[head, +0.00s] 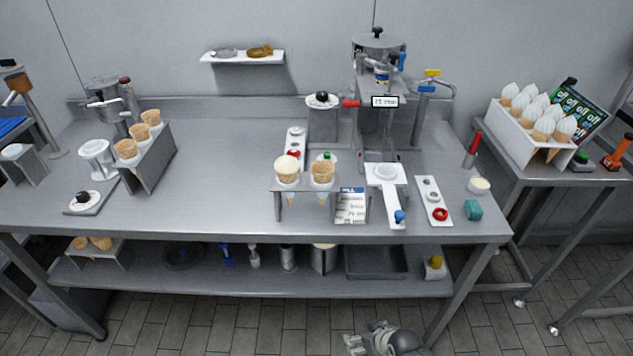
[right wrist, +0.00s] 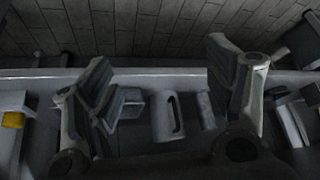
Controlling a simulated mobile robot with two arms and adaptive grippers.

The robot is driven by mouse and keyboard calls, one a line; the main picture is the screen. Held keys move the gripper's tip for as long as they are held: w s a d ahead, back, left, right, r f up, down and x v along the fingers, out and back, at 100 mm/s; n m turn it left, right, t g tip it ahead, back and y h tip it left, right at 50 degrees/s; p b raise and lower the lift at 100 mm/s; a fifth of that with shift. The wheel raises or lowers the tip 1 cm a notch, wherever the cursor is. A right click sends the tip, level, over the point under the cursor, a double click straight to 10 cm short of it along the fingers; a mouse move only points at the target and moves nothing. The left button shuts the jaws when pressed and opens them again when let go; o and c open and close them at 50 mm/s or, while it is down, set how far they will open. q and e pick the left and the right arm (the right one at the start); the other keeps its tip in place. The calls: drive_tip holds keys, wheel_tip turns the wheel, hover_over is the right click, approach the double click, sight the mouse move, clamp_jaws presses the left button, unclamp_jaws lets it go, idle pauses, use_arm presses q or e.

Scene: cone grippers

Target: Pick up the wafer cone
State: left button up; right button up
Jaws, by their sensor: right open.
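Several wafer cones are in view, and I cannot tell which one the task means. A wafer cone (head: 322,172) sits upright in the right hole of a small metal stand on the table. A cone with a pale filled top (head: 287,169) sits beside it in the left hole. Three more wafer cones (head: 126,150) stand in a grey holder (head: 150,165) at the left. My right gripper (head: 368,338) is low at the bottom edge of the head view, in front of the table and away from the cones. In the right wrist view its fingers (right wrist: 165,88) are spread with nothing between them. My left gripper is out of view.
A steel table (head: 225,185) spans the middle, with a lower shelf (head: 210,278) holding cones, containers and a dark tray. A machine (head: 378,110) stands at the back. A rack of white-topped cones (head: 520,130) stands on the right table.

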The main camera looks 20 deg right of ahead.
drive_tip(key=w+a+r+n+t+y+b, duration=0.1)
drive_tip(key=w+r+t+y, duration=0.15)
drive_tip(key=w+r, duration=0.9)
drive_tip(key=w+r+n+t+y, duration=0.2)
drive_tip(key=r+t, duration=0.1)
drive_tip(key=r, duration=1.7)
drive_tip(key=w+a+r+n+t+y+b, duration=0.1)
drive_tip(key=w+r+t+y, duration=0.15)
drive_tip(key=w+r, duration=0.9)
approach(323, 167)
drive_tip(key=x, duration=0.3)
drive_tip(key=shift+w+a+f+p, duration=0.45)
drive_tip(key=shift+w+a+p, duration=0.05)
drive_tip(key=shift+w+p, duration=0.15)
drive_tip(key=shift+p+x, duration=0.65)
drive_tip(key=shift+x, duration=2.1)
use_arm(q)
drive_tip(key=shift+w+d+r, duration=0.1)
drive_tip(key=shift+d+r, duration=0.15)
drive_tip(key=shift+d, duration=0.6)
use_arm(e)
drive_tip(key=shift+d, duration=0.1)
drive_tip(key=c, duration=0.8)
